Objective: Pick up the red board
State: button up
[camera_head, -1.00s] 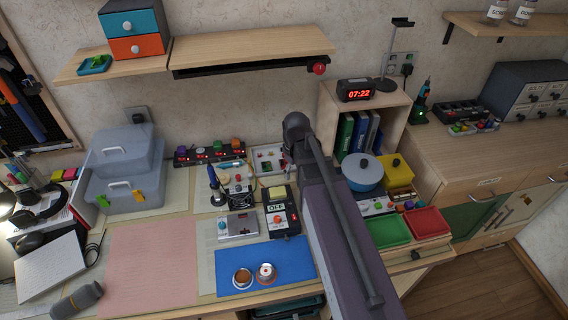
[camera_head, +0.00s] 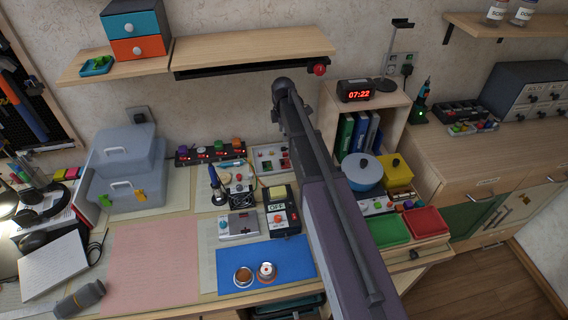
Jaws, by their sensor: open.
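A pale tray with small red and green pieces (camera_head: 270,158) sits against the wall at the back of the bench, left of my arm. One of these pieces may be the red board, but they are too small to tell. A flat red tray (camera_head: 426,222) lies at the right end of the bench, beside a green one (camera_head: 389,231). My arm crosses the middle of the view from the bottom, and its upper end is in front of the wall. My gripper does not show; part of the bench behind the arm is hidden.
A blue mat (camera_head: 265,264) holds two small round tins. A soldering station and a black box (camera_head: 282,211) stand behind it. A shelf (camera_head: 250,47) overhangs the bench. A cubby with a clock (camera_head: 355,91) and a blue pot (camera_head: 362,172) stand right. The pink mat (camera_head: 153,263) is clear.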

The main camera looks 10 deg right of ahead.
jog(key=shift+f, duration=0.2)
jog(key=b, duration=0.9)
send_over(284, 160)
notch_tip(284, 160, down, 8)
jog(key=shift+w+a+f, duration=0.1)
jog(key=shift+w+f, duration=0.05)
dwell(0.5)
jog(key=shift+f+b, duration=2.45)
jog(key=shift+f, duration=0.15)
grip_shut()
